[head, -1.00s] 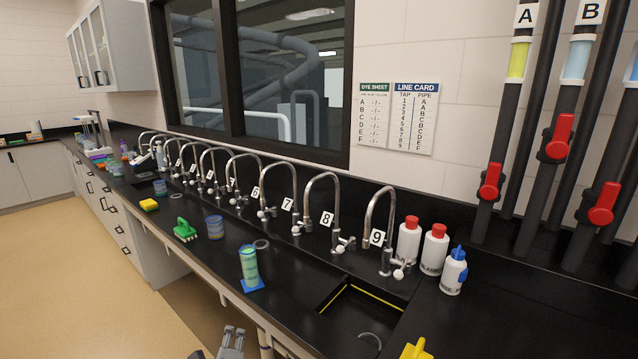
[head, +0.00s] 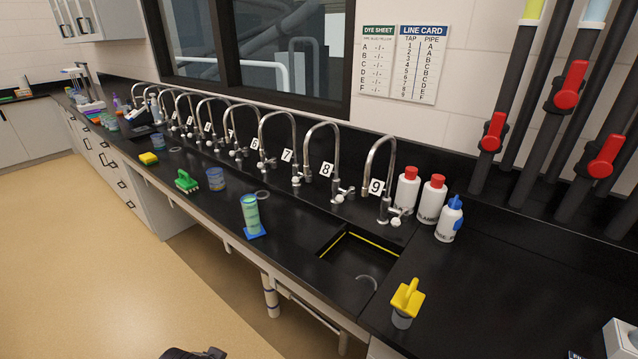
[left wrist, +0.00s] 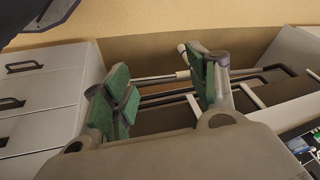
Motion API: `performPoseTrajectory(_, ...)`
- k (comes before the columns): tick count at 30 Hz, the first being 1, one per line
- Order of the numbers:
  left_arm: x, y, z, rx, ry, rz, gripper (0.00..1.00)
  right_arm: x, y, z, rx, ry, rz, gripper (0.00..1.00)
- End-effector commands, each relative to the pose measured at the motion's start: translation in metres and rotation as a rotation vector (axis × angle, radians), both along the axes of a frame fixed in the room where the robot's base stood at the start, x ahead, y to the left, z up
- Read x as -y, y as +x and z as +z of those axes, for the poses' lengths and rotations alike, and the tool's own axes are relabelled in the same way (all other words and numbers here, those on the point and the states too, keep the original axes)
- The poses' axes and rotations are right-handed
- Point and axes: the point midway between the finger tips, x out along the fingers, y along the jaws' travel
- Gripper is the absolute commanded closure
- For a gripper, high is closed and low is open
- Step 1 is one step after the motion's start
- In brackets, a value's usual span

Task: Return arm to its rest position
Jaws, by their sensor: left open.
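My left gripper (left wrist: 160,92) shows in the left wrist view with its two green-padded fingers spread wide apart. Nothing is between them. Beyond the fingers are drawer fronts (left wrist: 40,95), pipes and rails below the bench, and the tan floor. In the head view only a dark piece of my own arm shows at the bottom edge, and the fingers are out of sight. My right gripper is not in either view.
The black bench (head: 300,225) carries numbered taps, a sink (head: 352,262), a green-filled cylinder on a blue base (head: 251,217), a yellow-handled item (head: 407,300), and red-capped bottles (head: 431,200). A green brush (head: 187,182) lies further left. The floor (head: 130,270) before the bench is clear.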

Motion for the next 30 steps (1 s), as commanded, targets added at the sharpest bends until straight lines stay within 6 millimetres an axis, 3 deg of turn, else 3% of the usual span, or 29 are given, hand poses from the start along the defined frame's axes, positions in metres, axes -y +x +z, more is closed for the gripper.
performPoseTrajectory(11,0.003,-0.031,-0.002,-0.083,-0.129,0.171,0.42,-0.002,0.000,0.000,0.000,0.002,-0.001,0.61)
performPoseTrajectory(23,0.005,-0.021,-0.032,-0.096,-0.128,0.171,0.42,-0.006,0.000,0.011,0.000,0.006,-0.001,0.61)
performPoseTrajectory(30,0.006,-0.016,-0.061,-0.110,-0.126,0.171,0.42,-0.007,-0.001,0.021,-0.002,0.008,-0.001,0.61)
